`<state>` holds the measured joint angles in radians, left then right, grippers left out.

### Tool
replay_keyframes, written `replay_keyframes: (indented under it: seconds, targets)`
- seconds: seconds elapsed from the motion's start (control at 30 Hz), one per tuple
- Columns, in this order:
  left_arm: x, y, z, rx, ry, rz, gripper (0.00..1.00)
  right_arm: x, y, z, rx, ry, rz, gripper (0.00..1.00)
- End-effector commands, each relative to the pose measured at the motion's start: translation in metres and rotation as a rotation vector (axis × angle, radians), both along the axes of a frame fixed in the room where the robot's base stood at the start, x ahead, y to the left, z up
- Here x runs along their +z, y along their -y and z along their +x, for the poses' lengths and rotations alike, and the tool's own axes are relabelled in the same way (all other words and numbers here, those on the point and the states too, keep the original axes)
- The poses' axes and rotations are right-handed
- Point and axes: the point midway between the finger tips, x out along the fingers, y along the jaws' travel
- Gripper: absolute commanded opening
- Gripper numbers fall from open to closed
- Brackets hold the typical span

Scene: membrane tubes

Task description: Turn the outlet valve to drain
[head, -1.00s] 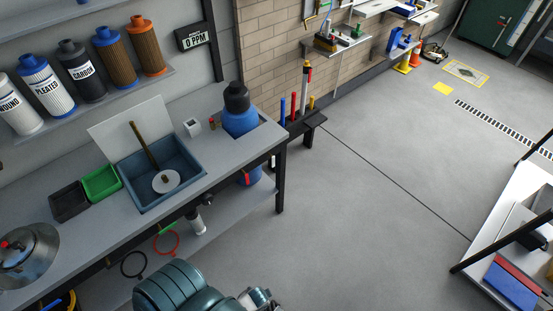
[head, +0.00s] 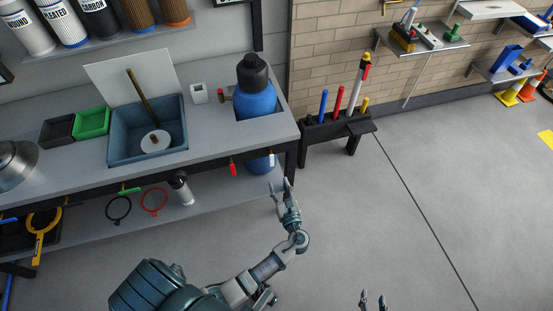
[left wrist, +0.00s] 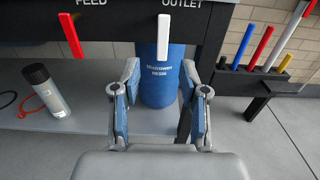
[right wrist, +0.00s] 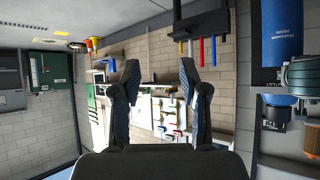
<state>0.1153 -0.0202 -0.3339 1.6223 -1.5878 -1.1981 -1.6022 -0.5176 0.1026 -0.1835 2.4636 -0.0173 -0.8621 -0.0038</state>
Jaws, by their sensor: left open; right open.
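The outlet valve's white handle (left wrist: 163,38) hangs straight down under the OUTLET label on the bench's dark front rail. It also shows in the head view (head: 271,160). The red feed handle (left wrist: 71,35) hangs slightly tilted to its left. My left gripper (head: 280,187) is open and empty, just below and in front of the white handle, apart from it. In the left wrist view its fingers (left wrist: 160,72) spread below the handle, with the blue resin tank (left wrist: 158,85) behind. My right gripper (head: 373,300) is open and empty, over the floor at the bottom edge.
The blue tank (head: 255,100) stands through a cutout in the bench top. A blue sink (head: 120,150) and green bin (head: 92,121) sit further left. A black stand (head: 325,131) with coloured rods is right of the bench. The floor (head: 410,230) in front is clear.

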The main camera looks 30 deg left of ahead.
Motion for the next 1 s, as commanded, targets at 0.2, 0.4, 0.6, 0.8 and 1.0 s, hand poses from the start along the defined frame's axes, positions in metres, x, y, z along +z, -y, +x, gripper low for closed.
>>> replay_keyframes:
  seconds: [0.2, 0.4, 0.6, 0.8, 1.0]
  targets:
    - [-0.002, -0.037, 0.036, 0.0, -0.002, 0.004, 0.44, 0.012, -0.004, 0.019, 0.006, 0.141, 0.041, 0.44]
    - [-0.002, -0.069, 0.062, 0.0, -0.002, 0.003, 0.44, 0.029, -0.01, 0.032, 0.009, 0.272, 0.076, 0.44]
    - [-0.002, -0.087, 0.077, -0.001, -0.003, 0.001, 0.44, 0.042, -0.015, 0.039, 0.012, 0.357, 0.098, 0.44]
    - [0.0, -0.091, 0.081, -0.001, -0.002, 0.001, 0.44, 0.046, -0.015, 0.04, 0.012, 0.38, 0.105, 0.44]
    - [0.0, -0.09, 0.08, -0.002, -0.001, 0.002, 0.34, 0.045, -0.015, 0.041, 0.012, 0.377, 0.105, 0.44]
